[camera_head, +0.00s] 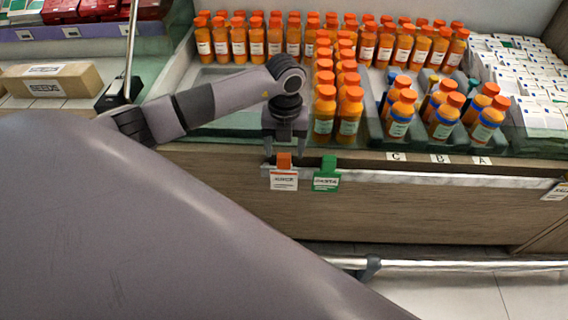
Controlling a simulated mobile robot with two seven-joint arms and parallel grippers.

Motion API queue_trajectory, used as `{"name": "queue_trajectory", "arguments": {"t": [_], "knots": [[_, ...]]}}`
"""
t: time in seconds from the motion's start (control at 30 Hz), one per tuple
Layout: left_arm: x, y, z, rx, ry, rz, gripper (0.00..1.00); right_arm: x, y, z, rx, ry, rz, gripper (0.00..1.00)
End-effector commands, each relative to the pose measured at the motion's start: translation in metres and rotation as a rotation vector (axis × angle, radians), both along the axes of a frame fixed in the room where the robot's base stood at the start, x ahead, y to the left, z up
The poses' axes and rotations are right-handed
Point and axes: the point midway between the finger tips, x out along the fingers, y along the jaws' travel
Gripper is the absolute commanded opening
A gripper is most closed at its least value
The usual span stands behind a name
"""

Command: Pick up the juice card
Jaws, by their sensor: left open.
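The juice card (284,181) is a white card with an orange top tab, hanging at the front rail of the shelf; its small lettering is hard to read. My left gripper (285,150) points down just above it, with its fingers open and spread to either side above the orange tab. Whether the fingers touch the tab cannot be told. The gripper is empty. My right gripper is not in view.
A green-topped card (326,179) hangs close to the right of the juice card. Several orange-capped juice bottles (350,112) stand on the shelf just behind and right of the gripper. White cartons (505,62) fill the right side. A SEEDS box (62,80) sits at left.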

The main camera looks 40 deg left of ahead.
Motion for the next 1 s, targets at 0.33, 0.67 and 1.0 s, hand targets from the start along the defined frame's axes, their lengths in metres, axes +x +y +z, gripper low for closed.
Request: {"name": "queue_trajectory", "arguments": {"t": [0.33, 0.67, 1.0], "knots": [[0.0, 0.003, -0.046, -0.002, 0.0, -0.001, 0.66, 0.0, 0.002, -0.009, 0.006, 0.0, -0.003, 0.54], [0.0, 0.003, -0.045, -0.003, -0.001, -0.002, 0.24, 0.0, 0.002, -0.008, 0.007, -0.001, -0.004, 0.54], [0.001, 0.003, -0.044, -0.003, -0.002, -0.001, 0.1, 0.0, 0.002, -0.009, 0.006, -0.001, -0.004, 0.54]]}}
